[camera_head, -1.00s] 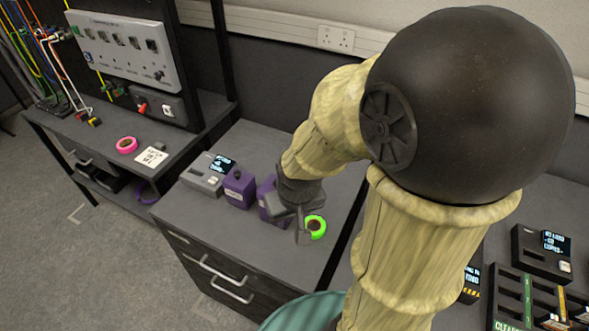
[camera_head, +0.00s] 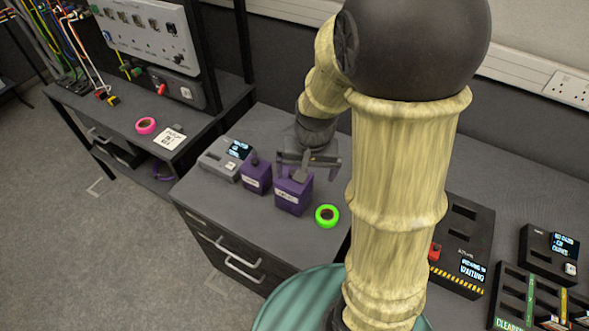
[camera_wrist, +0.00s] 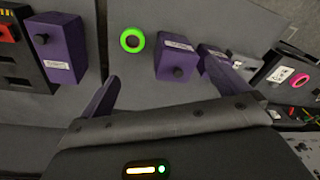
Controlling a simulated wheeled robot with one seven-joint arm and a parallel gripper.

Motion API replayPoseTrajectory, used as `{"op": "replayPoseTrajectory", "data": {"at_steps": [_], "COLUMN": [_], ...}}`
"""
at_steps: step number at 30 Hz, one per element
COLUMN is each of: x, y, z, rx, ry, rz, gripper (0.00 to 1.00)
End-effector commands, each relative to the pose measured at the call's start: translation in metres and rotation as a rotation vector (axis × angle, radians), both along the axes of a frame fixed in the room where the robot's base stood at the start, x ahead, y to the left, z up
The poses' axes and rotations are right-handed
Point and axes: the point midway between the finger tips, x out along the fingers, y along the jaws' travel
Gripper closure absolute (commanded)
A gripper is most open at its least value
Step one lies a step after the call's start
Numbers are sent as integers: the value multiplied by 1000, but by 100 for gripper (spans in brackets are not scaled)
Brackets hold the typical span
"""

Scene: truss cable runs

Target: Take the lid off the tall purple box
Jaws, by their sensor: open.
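Two purple boxes with pale labels stand on the grey cabinet top. The right box (camera_head: 293,196) looks larger in the head view than the left box (camera_head: 255,181). In the wrist view the nearer purple box (camera_wrist: 173,50) has a black knob on its lid, and the other box (camera_wrist: 207,52) is beside it, partly behind a finger. A third purple box (camera_wrist: 62,42) with a dark knob shows at the wrist view's left; I cannot tell which is tallest. My gripper (camera_head: 308,165) is open and empty, over the rear of the right box, partly covering its top.
A green tape roll (camera_head: 327,216) lies right of the boxes. A grey device (camera_head: 222,158) with a screen stands to their left. A black panel (camera_head: 462,245) with a red switch is at right. The cabinet's front top is clear.

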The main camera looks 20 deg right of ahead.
Motion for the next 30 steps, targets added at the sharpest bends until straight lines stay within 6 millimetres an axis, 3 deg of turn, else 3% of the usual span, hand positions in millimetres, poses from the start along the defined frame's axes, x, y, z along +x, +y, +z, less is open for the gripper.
{"op": "replayPoseTrajectory", "data": {"at_steps": [1,3,7,11,24,30], "x": [17,38,71,92,97,96], "y": [1,2,3,4,4,3], "z": [21,32,45,50,45,21], "rx": [6,14,11,5,5,3], "ry": [29,65,108,124,129,134], "rz": [-65,-171,-338,-439,-472,-473], "gripper": [0,0,0,0,0,0]}}
